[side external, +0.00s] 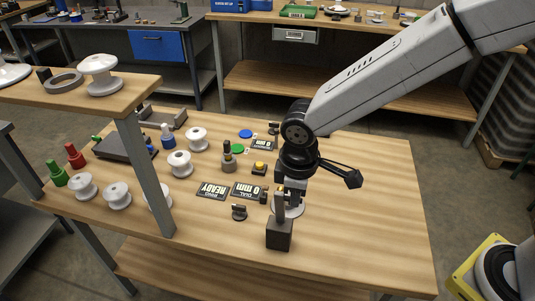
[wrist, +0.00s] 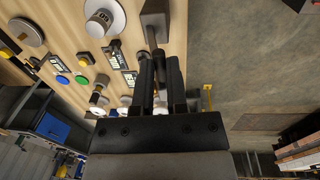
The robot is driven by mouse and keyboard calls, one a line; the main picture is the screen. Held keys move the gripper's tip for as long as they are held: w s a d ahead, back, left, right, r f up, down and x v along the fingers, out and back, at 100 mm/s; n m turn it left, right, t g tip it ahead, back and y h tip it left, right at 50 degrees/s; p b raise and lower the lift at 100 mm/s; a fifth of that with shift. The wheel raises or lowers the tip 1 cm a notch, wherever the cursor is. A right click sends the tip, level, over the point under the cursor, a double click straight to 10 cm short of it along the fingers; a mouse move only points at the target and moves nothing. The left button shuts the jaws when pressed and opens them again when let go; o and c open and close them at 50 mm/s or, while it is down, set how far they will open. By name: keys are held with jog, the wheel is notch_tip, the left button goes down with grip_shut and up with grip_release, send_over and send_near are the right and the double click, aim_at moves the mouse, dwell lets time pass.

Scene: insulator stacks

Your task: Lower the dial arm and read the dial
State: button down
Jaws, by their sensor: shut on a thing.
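The dial stand (side external: 279,236) is a dark square block with a grey post, near the front edge of the table. It shows at the top of the wrist view (wrist: 154,20). My gripper (side external: 291,191) is low over the table, just behind the post. In the wrist view its fingers (wrist: 160,75) are shut on the dial arm, whose held part is mostly hidden between them. A white insulator disc (side external: 291,210) sits beside the post, partly covered by my gripper. The dial display (side external: 248,190) reads 0 mm.
A READY display (side external: 212,191) lies left of the dial display. A small dark fixture (side external: 239,212) and a yellow button (side external: 259,168) are close by. Several white insulators (side external: 117,196) stand to the left, near a raised shelf (side external: 80,93). The table's right side is clear.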

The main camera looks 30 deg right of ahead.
jog(key=shift+w+d+r, duration=0.1)
jog(key=shift+w, duration=0.05)
jog(key=w+d+f+g+y, duration=0.3)
jog(key=w+d+g+y, duration=0.5)
jog(key=w+d, duration=0.1)
jog(key=w+d+f, duration=0.3)
jog(key=f, duration=0.6)
jog(key=shift+d+f, duration=0.15)
jog(key=shift+f, duration=0.2)
jog(key=c, duration=0.7)
grip_release()
jog(key=shift+o, duration=0.2)
jog(key=shift+w, duration=0.1)
jog(key=v, duration=0.7)
jog(key=shift+r, duration=0.35)
